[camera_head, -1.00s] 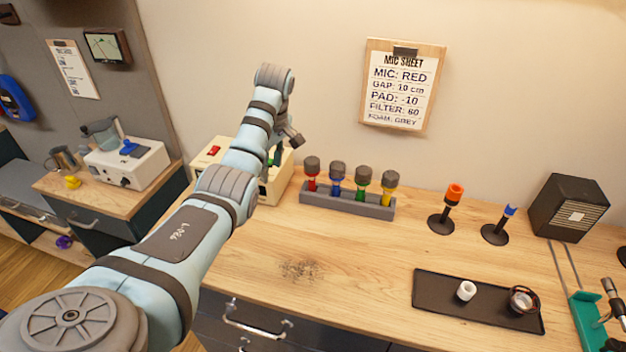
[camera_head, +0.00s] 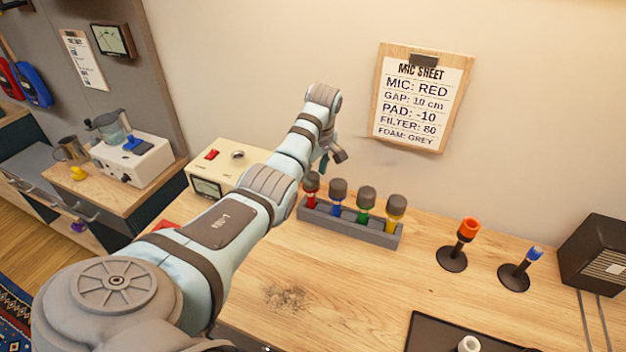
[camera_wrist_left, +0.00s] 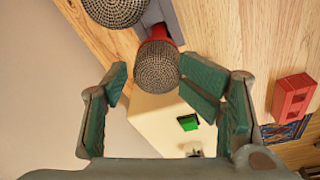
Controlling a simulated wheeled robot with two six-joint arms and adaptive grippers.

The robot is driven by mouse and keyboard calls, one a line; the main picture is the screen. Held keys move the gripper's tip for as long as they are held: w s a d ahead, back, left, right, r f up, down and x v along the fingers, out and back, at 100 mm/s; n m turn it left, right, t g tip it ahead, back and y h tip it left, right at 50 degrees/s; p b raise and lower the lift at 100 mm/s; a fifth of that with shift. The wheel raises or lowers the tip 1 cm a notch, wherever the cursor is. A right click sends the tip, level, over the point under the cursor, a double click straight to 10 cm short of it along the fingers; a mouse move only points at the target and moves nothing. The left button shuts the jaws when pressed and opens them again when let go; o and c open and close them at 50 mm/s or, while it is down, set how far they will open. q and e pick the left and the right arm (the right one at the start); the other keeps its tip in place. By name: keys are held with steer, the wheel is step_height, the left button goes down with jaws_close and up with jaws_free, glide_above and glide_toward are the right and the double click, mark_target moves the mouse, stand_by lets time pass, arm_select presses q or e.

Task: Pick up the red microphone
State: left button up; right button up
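The red microphone (camera_head: 311,201) stands upright in the left end slot of a grey rack (camera_head: 350,229), with a grey mesh head. In the left wrist view the red microphone (camera_wrist_left: 157,67) shows its mesh head and red collar at the fingertips. My left gripper (camera_head: 330,158) is just above it in the head view. In the left wrist view my left gripper (camera_wrist_left: 153,80) is open, with its green-padded fingers on either side of the mesh head, and holds nothing. Any contact cannot be told. My right gripper is not in view.
Blue (camera_head: 337,206), green (camera_head: 364,214) and yellow (camera_head: 392,222) microphones stand close to the right in the same rack. A cream box (camera_head: 232,165) sits left of the rack, behind my arm. Two stands (camera_head: 452,258) (camera_head: 515,278) are further right.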

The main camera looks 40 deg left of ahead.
mark_target(309, 195)
arm_select(q)
steer(key=f, duration=0.1)
steer(key=s+f, duration=0.1)
steer(key=shift+s+d+f, duration=0.1)
steer(key=shift+s+f, duration=0.05)
steer(key=shift+f, duration=0.2)
steer(key=f, duration=0.2)
steer(key=w+a+f+b, duration=0.1)
steer(key=f, duration=0.3)
steer(key=shift+w+a+f+b, duration=0.1)
steer(key=shift+w+a+b, duration=0.05)
steer(key=shift+w+b, duration=0.2)
steer(key=shift+f, duration=0.25)
steer(key=shift+s+r, duration=0.2)
steer(key=shift+r, duration=0.1)
steer(key=shift+a, duration=0.1)
steer(key=shift+c, duration=0.2)
steer(key=shift+w, duration=0.1)
steer(key=c, duration=0.6)
steer(key=shift+r, duration=0.1)
steer(key=shift+c, duration=0.3)
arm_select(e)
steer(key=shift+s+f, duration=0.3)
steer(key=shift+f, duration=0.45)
arm_select(q)
steer(key=shift+w, duration=0.1)
